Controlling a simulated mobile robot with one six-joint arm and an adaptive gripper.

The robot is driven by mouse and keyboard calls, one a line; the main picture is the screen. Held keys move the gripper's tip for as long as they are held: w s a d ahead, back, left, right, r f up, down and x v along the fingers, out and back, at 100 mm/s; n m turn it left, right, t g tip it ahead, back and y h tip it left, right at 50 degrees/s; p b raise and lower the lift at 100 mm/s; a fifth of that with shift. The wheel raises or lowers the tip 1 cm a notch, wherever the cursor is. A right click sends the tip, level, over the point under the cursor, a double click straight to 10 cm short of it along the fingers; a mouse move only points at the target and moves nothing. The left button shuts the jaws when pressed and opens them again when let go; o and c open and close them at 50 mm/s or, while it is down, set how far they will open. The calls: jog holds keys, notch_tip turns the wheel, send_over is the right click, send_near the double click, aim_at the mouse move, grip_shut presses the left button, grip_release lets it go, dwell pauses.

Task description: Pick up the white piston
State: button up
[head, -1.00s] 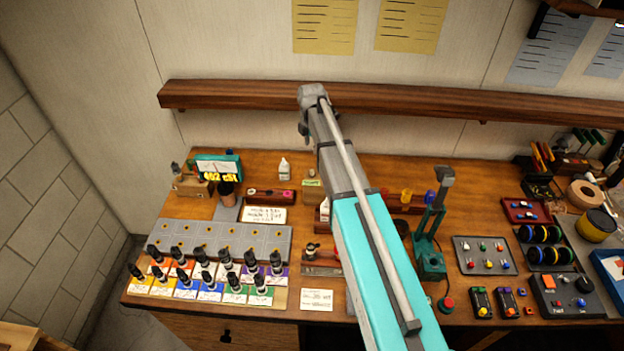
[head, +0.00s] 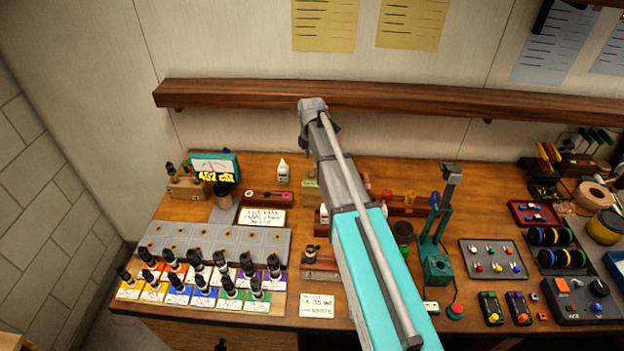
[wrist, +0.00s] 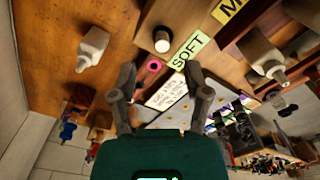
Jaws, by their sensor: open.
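A white round-topped cylinder (wrist: 162,40) shows in the wrist view, beside the green SOFT label (wrist: 190,49) on a wooden block. It may be the white piston; I cannot tell for sure. A pink ring (wrist: 153,66) sits just below it in that view. My gripper (wrist: 160,72) is open, with nothing between its fingers, and looks over the bench, apart from these things. In the head view my gripper (head: 305,138) is above the back of the bench, partly hidden by my arm. My arm covers part of the bench's middle there.
White bottles stand near, one at the bench's back (head: 283,171). A wall shelf (head: 400,102) runs close behind my arm's end. Several black-topped dampers (head: 198,284) stand on coloured cards at left. A green press (head: 436,265) stands right of my arm. A grey block (head: 215,244) lies left.

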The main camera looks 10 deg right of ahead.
aim_at(312, 171)
jog(key=shift+f, duration=0.2)
notch_tip(312, 171, down, 5)
jog(key=b, duration=0.5)
jog(key=shift+s, duration=0.1)
jog(key=shift+r, duration=0.1)
dwell(0.7)
grip_shut()
